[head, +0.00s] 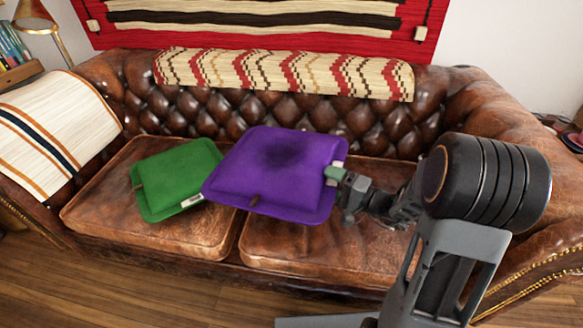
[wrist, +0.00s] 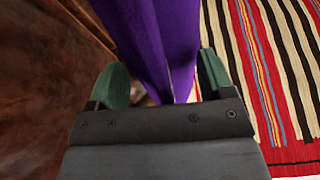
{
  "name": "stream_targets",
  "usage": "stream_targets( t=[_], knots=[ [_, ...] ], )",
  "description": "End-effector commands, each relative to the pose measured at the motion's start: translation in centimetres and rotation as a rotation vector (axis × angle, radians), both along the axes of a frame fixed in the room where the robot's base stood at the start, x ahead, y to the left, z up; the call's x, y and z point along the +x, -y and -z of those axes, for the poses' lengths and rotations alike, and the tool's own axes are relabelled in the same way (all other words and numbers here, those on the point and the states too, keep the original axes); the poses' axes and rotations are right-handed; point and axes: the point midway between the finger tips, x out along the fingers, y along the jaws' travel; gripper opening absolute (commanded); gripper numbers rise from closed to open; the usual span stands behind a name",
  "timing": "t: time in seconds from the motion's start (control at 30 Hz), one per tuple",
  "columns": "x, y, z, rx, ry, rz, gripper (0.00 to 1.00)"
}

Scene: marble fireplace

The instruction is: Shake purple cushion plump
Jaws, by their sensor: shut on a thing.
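The purple cushion (head: 270,172) is held in the air over the middle of the sofa seat, tilted, with a dark patch on its upper face. My gripper (head: 334,174) is shut on its right edge, near a white label. In the wrist view the purple cushion (wrist: 158,45) runs away from me between the green fingertips of my gripper (wrist: 160,88). Whether the cushion touches the seat or the green cushion cannot be told for sure.
A green cushion (head: 175,178) lies on the left seat of the brown leather sofa (head: 320,250). A striped throw (head: 290,72) hangs over the backrest, another blanket (head: 55,130) over the left arm. A lamp (head: 35,18) stands at the far left. The right seat is mostly bare.

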Motion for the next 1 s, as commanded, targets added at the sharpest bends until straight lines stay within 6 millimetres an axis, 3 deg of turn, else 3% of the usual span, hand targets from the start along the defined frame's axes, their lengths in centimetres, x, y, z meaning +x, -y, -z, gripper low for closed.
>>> stream_targets(
  t=[0.33,0.6,0.7,1.0],
  knots=[
    [0.0,0.0,-0.7,0.002,0.004,0.000,0.06],
    [0.0,0.0,-6.3,0.000,0.007,0.000,0.06],
    [0.0,0.0,-7.3,0.001,0.004,0.000,0.06],
    [0.0,0.0,-3.2,0.001,0.002,0.000,0.06]
  ],
)
